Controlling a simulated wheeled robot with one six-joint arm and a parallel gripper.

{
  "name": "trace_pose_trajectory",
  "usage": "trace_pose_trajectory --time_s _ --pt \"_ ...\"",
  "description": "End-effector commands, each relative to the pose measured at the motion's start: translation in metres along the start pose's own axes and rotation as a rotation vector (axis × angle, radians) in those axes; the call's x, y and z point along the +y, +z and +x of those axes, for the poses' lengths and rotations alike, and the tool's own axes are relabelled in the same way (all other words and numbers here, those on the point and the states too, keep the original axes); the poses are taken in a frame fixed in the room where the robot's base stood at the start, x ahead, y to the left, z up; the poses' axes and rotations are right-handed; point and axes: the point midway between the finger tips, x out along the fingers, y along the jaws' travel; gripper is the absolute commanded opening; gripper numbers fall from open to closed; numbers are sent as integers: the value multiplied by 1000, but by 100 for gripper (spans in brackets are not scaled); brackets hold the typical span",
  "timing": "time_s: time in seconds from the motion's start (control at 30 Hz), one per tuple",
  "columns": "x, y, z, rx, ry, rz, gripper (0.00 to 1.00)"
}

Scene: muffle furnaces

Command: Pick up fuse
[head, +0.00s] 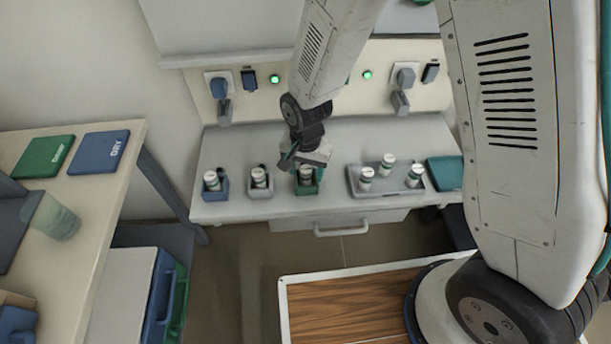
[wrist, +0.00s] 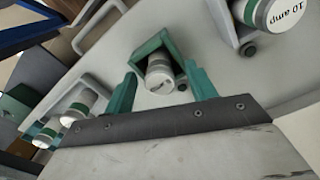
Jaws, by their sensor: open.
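Several white and green cylindrical fuses stand on the bench in the head view. One fuse (head: 306,172) is in a green holder (head: 307,189), directly under my gripper (head: 303,163). In the wrist view my gripper's two teal fingers are apart, with this fuse (wrist: 160,78) and its green holder (wrist: 148,48) between and beyond them. I cannot tell whether a finger touches the fuse. Another fuse (head: 212,180) sits in a blue holder, and one (head: 259,177) in a grey holder. A fuse marked "10 amp" (wrist: 272,14) shows in the wrist view.
A grey tray (head: 392,189) with three fuses lies right of the green holder, beside a teal flat item (head: 445,172). Sockets and two lit green lamps are on the panel behind. A side table (head: 95,195) stands at left, a wood-topped surface (head: 340,310) in front.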

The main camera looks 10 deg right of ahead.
Motion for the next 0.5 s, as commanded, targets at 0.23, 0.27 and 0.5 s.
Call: trace_pose_trajectory --time_s 0.23,0.27,0.5 --pt "0 0 0 0 0 0 31" --pt "0 0 0 0 0 0 23" --pt "0 0 0 0 0 0 6"
